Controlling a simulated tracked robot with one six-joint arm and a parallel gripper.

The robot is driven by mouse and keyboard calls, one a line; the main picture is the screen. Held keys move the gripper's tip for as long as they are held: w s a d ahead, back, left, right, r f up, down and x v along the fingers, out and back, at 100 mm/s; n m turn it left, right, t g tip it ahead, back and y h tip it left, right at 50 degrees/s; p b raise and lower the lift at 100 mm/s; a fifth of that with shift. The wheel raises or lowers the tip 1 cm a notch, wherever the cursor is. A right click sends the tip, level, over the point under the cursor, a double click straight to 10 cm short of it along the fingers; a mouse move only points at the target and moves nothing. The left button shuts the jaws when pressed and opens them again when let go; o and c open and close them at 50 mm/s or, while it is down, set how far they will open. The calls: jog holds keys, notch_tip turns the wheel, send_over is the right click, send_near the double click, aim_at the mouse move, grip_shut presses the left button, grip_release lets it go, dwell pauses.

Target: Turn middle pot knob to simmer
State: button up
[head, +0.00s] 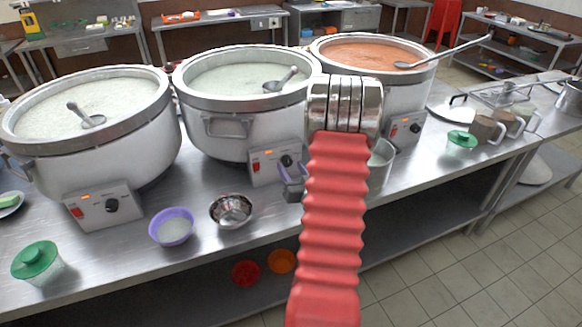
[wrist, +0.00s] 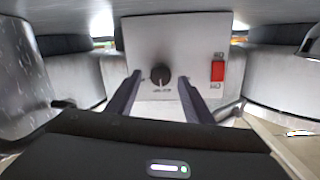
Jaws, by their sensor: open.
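The middle pot (head: 232,135) is a large white stockpot with pale congee and a ladle. Its front control box (head: 268,172) has a red switch (head: 255,168) and a black knob (head: 287,160). In the wrist view the knob (wrist: 161,74) sits on the pale panel (wrist: 195,40), with the red switch (wrist: 218,71) to its right. My gripper (wrist: 160,80) is open, its dark fingers on either side of the knob. I cannot tell whether they touch it. In the head view my red ribbed arm hides most of my gripper (head: 292,185), just in front of the box.
The left pot (head: 90,150) and right pot (head: 400,88) have similar control boxes. A purple bowl (head: 171,227) and a steel bowl (head: 231,210) stand on the steel table (head: 120,265) in front. A steel container (head: 381,165) stands right of my arm.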

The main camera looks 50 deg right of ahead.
jog(key=v, duration=1.2)
dwell(0.3)
jog(key=w+a+r+n+g+y, duration=0.25)
jog(key=w+a+r+n, duration=0.2)
jog(key=w, duration=0.55)
jog(key=w+a+r+g+y, duration=0.15)
jog(key=a+r, duration=0.35)
jog(key=a, duration=0.5)
jog(key=s+a+r+n+g+y, duration=0.1)
jog(key=s+a, duration=0.3)
jog(key=a, duration=0.5)
jog(key=s+a+r+n+g+y, duration=0.2)
jog(key=s+a+r, duration=0.2)
jog(key=a, duration=0.5)
jog(key=s+a+r+n+g+y, duration=0.1)
jog(key=s+a+r+y, duration=0.1)
jog(key=s+a, duration=0.3)
jog(key=a, duration=0.4)
jog(key=shift+s+r+g, duration=0.2)
jog(key=shift+g, duration=0.2)
